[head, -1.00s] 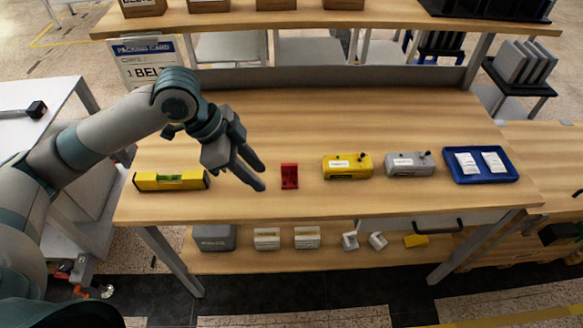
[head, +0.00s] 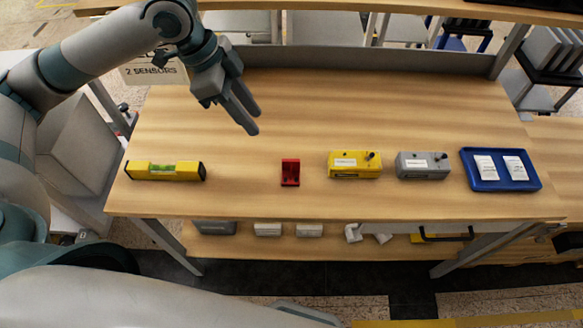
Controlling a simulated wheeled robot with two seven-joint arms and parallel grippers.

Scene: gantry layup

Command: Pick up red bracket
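The red bracket (head: 290,173) stands on the wooden workbench, left of a yellow box. My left gripper (head: 250,118) is above the bench, up and to the left of the bracket and apart from it. Its two fingers show a narrow gap with nothing between them. My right gripper is not in view; a grey arm part of mine crosses the bottom of the picture.
On the workbench (head: 400,110) stand a yellow spirit level (head: 165,171), a yellow box (head: 354,164), a grey box (head: 423,165) and a blue tray (head: 473,182) with two white packets. The back of the bench is clear. Several small parts lie on the shelf below.

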